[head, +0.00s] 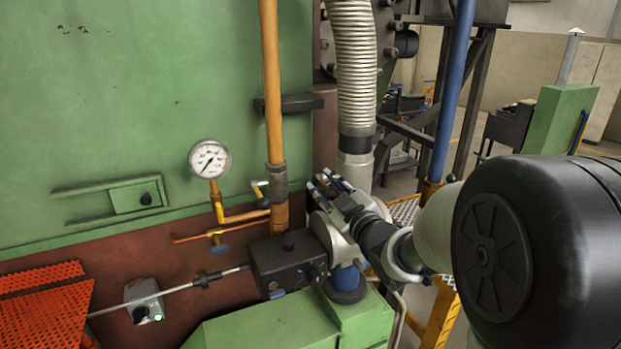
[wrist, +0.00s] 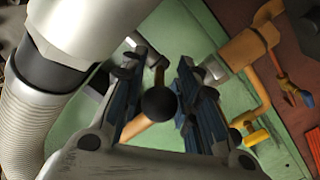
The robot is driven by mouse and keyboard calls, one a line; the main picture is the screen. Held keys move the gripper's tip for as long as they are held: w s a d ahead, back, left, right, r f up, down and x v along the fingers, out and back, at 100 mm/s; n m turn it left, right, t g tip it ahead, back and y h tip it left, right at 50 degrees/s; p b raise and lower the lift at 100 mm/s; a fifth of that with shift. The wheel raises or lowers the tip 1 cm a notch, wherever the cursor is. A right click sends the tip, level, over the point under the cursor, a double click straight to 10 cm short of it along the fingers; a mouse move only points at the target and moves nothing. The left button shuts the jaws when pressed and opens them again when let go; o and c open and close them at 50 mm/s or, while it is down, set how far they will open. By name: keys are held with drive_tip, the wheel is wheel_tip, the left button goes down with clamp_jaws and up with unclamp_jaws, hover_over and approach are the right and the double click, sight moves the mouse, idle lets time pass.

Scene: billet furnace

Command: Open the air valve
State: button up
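My gripper (head: 321,182) reaches in from the right in the head view, its fingers pointing left toward the vertical orange pipe. In the wrist view the gripper (wrist: 163,60) is open, with its two blue-and-black fingers apart. A black ball knob (wrist: 158,104) on a short brass-coloured stem shows between the fingers. I cannot tell whether either finger touches it. In the head view I cannot make out the knob near the fingers. A small light-coloured lever (head: 260,190) stands beside the pipe, left of the gripper. I cannot tell for sure which part is the air valve.
The orange pipe (head: 270,90) runs down the green furnace wall (head: 130,110). A ribbed hose (head: 354,60) is close behind the gripper. A black box (head: 287,262) sits below.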

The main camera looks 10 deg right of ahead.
drive_tip(key=shift+x, duration=1.35)
drive_tip(key=shift+c, duration=0.3)
clamp_jaws()
